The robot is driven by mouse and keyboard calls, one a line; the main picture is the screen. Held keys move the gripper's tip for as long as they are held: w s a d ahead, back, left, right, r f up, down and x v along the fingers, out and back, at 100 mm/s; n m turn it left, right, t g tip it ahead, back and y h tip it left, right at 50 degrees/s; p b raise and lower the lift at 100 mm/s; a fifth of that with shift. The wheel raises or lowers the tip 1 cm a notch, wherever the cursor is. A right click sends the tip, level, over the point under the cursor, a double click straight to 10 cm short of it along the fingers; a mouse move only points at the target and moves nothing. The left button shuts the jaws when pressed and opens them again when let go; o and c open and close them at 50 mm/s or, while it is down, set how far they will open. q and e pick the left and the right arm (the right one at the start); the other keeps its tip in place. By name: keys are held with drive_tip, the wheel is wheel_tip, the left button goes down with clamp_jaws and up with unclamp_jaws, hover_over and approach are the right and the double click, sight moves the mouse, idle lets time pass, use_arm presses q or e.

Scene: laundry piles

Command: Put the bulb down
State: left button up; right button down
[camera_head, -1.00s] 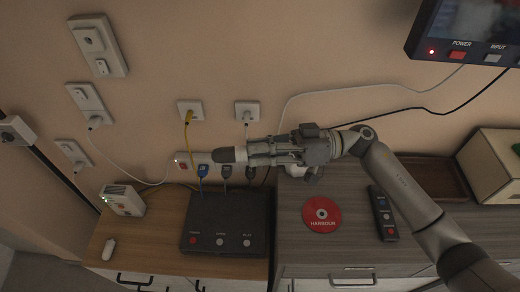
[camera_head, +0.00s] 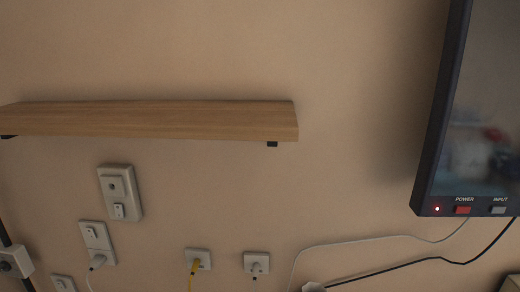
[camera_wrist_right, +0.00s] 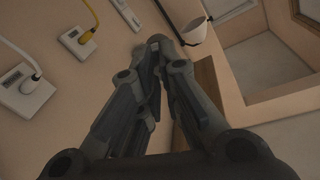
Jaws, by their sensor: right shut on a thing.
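My right gripper (camera_wrist_right: 163,48) fills the middle of the right wrist view, its dark fingers reaching up the picture. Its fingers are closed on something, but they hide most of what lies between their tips. I cannot make out the bulb clearly in either view. The head view shows no gripper, and my left gripper is in neither view.
A wooden shelf (camera_head: 150,120) is on the wall in the head view, its top hidden. A dark screen (camera_head: 485,110) hangs at right. Wall outlets (camera_head: 257,263) line the lower part. A white cup-like thing (camera_wrist_right: 196,31) is beyond my fingers in the wrist view.

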drive_tip(key=s+d+m+t+h, duration=0.4)
drive_tip(key=d+m+t+h, duration=0.2)
drive_tip(key=d+m+h, duration=0.1)
drive_tip(key=s+d+f+m+t+h, duration=0.1)
drive_tip(key=s+d+m+t+h, duration=0.3)
drive_tip(key=d+m+t+h, duration=0.3)
drive_tip(key=d+m+h, duration=0.1)
drive_tip(key=d+h, duration=0.2)
drive_tip(key=d, duration=0.1)
drive_tip(key=shift+d, duration=0.2)
idle(0.4)
